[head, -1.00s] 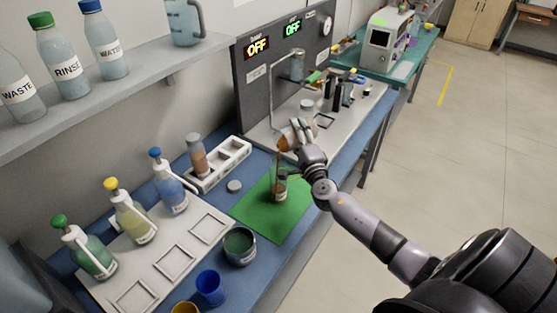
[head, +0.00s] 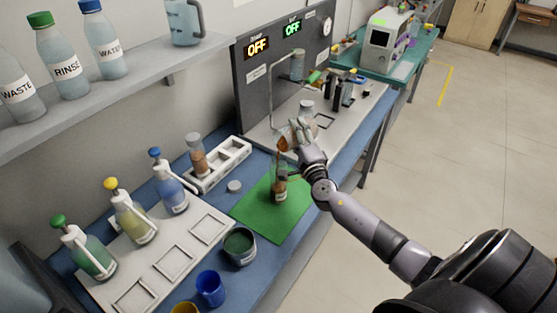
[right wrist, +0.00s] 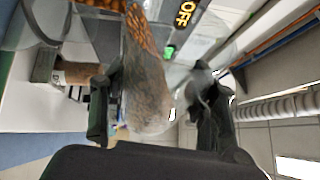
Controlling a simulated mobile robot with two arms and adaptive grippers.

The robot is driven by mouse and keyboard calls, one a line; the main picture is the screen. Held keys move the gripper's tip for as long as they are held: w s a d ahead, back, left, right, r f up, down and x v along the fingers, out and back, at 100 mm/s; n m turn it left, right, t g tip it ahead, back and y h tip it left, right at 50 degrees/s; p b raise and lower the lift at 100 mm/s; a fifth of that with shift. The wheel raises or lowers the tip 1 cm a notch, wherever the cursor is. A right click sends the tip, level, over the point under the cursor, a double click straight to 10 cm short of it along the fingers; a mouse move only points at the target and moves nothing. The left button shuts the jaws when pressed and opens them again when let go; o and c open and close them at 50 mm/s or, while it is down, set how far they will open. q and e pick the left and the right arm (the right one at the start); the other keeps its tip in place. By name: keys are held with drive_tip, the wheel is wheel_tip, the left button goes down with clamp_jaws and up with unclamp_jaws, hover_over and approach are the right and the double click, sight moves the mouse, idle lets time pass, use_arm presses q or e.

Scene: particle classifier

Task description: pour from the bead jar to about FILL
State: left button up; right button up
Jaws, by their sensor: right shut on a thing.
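The bead jar (head: 284,142) is clear and holds orange-brown beads. It is tilted in my right gripper (head: 297,141), above the green mat. In the right wrist view the jar (right wrist: 148,95) lies between the two fingers (right wrist: 160,108), with beads along its wall. A clear upright vessel (head: 280,190) with a pale label stands on the green mat (head: 255,212), below the jar's mouth. Orange-brown beads lie in it; its fill mark is too small to read. My left gripper is not in view.
A white rack (head: 228,160) with a part-filled vial (head: 198,158) stands behind the mat. A grey lid (head: 234,187), a dark green-filled bowl (head: 240,246) and a blue cup (head: 210,288) are nearby. A grey panel (head: 255,100) rises behind.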

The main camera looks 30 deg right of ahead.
drive_tip(key=shift+a+r+n+t+b, duration=0.25)
drive_tip(key=shift+r+n+t, duration=0.15)
drive_tip(key=shift+n, duration=0.3)
drive_tip(key=shift+a+r+n+t+b, duration=0.25)
drive_tip(key=shift+r+n+t, duration=0.1)
drive_tip(key=shift+n, duration=0.35)
idle(4.0)
